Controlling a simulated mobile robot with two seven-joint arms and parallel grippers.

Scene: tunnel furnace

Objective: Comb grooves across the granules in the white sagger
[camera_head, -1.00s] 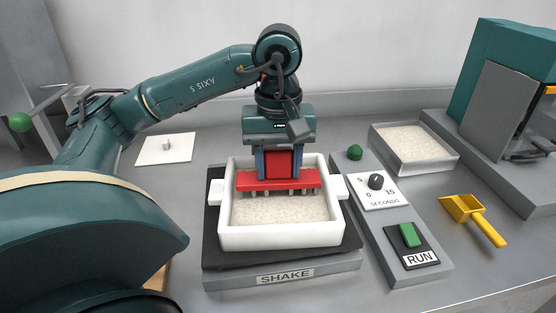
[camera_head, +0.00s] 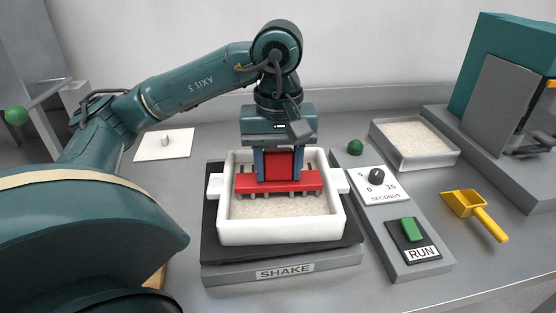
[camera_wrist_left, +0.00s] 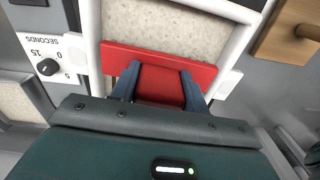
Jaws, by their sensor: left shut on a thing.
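The white sagger (camera_head: 280,232) sits on the black pad of the SHAKE platform, with pale granules (camera_head: 275,208) inside. My left gripper (camera_head: 279,166) is shut on the red comb (camera_head: 278,184), above the sagger. The comb's bar lies left to right across the sagger's inside, with several grey teeth pointing down at the granules. I cannot tell how deep the tooth tips sit. In the left wrist view the red comb (camera_wrist_left: 160,82) is between the blue-grey fingers, with the granules (camera_wrist_left: 165,27) beyond it. My right gripper is not in view.
The SHAKE platform (camera_head: 284,272) holds the sagger. To its right are a SECONDS dial (camera_head: 376,177), a green RUN button (camera_head: 412,230), a yellow scoop (camera_head: 474,213) and a metal tray of granules (camera_head: 413,144). A white lid with a knob (camera_head: 165,145) lies behind left.

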